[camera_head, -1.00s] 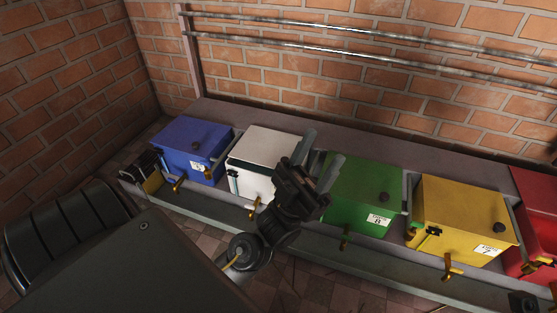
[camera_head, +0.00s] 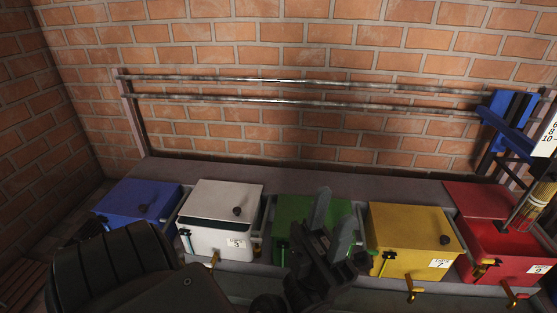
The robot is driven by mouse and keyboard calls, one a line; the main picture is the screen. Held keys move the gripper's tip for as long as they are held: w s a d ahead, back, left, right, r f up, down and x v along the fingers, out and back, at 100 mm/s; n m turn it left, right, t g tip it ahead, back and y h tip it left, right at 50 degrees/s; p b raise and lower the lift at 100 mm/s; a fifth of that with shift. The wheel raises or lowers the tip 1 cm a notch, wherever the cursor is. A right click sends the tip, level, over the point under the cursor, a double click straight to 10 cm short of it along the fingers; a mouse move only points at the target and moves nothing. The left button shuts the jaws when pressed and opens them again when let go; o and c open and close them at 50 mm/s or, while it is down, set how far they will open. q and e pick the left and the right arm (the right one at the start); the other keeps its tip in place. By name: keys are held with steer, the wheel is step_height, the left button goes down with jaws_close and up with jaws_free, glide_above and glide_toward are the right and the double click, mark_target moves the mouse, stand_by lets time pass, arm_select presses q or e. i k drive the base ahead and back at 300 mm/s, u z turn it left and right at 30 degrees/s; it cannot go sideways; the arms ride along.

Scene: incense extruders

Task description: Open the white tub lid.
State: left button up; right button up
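The white tub (camera_head: 207,238) stands between the blue and green tubs, with a number label on its front. Its white lid (camera_head: 212,194) lies over the top, with a dark knob (camera_head: 236,210) near the front right. A dark band runs between the lid's front edge and the tub body; I cannot tell whether it is a gap. My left gripper (camera_head: 337,210) is right of the white tub, in front of the green tub (camera_head: 289,210), and hides much of it. Its two fingers are apart with nothing visible between them. My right gripper is not in view.
A blue tub (camera_head: 140,202) stands left, partly behind my arm. A yellow tub (camera_head: 405,225) and red tub (camera_head: 475,200) stand right. A blue frame (camera_head: 510,125) and a tan cylinder (camera_head: 537,205) are at the far right. Rails (camera_head: 300,85) cross the brick wall.

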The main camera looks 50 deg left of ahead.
mark_target(215, 200)
steer(key=z, duration=1.7)
steer(key=k, duration=0.75)
steer(key=u, duration=1.8)
